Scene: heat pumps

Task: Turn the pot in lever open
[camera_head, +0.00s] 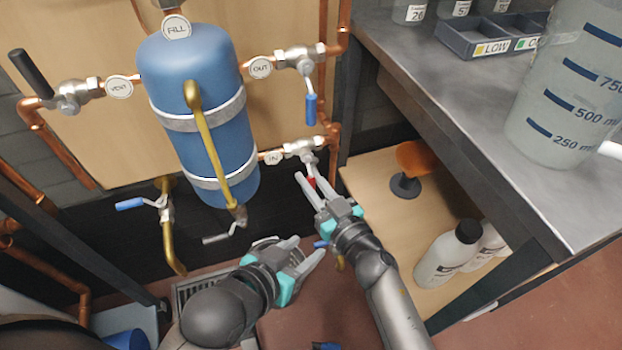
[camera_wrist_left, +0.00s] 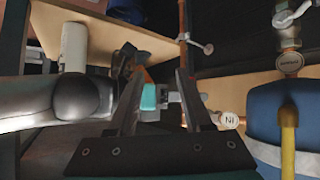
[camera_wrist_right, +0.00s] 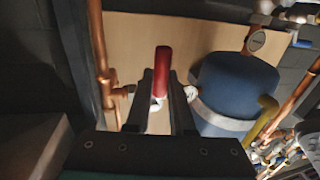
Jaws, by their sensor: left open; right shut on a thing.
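The IN valve (camera_head: 303,150), a metal body beside the IN tag (camera_head: 273,157), sits at the lower right of the blue pot (camera_head: 197,105). Its lever hangs down and ends in a red handle (camera_head: 311,181). My right gripper (camera_head: 309,178) is shut on this handle. In the right wrist view the red handle (camera_wrist_right: 162,75) stands between the fingers (camera_wrist_right: 161,85). My left gripper (camera_head: 308,248) is open and empty, below and to the left of the right one. In the left wrist view the IN tag (camera_wrist_left: 229,120) shows to the right of its fingers (camera_wrist_left: 160,78).
The OUT valve (camera_head: 300,57) has a blue lever hanging down above. The VENT valve (camera_head: 70,95) has a black lever. A workbench (camera_head: 430,90) with a large jug (camera_head: 570,90) stands to the right, with white bottles (camera_head: 448,255) and an orange funnel (camera_head: 413,157) beneath.

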